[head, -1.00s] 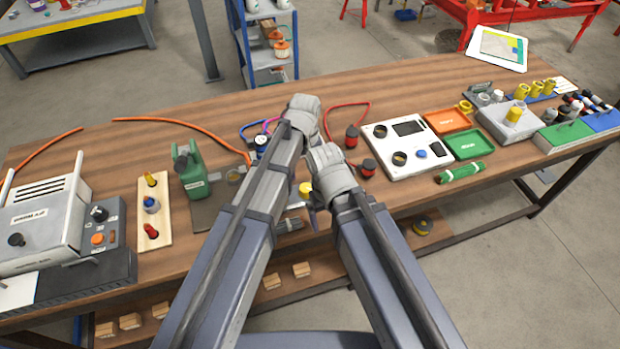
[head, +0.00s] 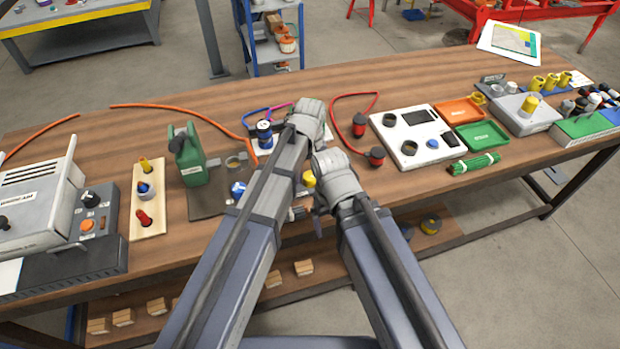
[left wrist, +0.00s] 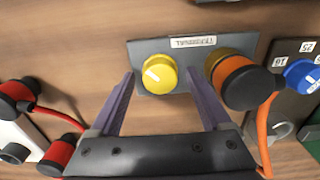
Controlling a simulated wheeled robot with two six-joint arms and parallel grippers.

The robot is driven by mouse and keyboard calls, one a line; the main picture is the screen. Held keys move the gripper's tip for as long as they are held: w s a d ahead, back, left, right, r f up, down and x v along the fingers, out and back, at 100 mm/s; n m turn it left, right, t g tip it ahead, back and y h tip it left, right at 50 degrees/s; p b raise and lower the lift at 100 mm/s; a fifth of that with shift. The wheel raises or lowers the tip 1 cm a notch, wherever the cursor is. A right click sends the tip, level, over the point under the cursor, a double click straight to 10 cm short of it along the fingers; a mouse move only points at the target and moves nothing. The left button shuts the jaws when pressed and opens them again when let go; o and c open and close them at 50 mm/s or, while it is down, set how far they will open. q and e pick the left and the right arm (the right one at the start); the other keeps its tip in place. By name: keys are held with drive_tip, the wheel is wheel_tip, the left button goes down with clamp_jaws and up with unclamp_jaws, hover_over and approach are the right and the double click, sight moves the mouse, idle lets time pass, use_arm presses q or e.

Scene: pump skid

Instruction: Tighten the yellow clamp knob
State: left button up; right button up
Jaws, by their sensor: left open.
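The yellow clamp knob (left wrist: 160,73) is round with a white pointer mark and sits on a grey labelled plate (left wrist: 226,46) in the left wrist view. My left gripper (left wrist: 162,78) is open, its two fingers on either side of the knob with a gap on both sides. An orange and yellow connector with a black end (left wrist: 240,80) is just beyond the right finger. In the head view a bit of the knob (head: 308,180) shows between my arms; the left gripper's fingers are hidden there.
Red plugs with black caps (left wrist: 62,152) lie at left in the left wrist view, and a blue knob (left wrist: 303,75) is at right.

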use_arm(q)
drive_tip(key=shift+c, duration=0.3)
clamp_jaws()
idle(0.5)
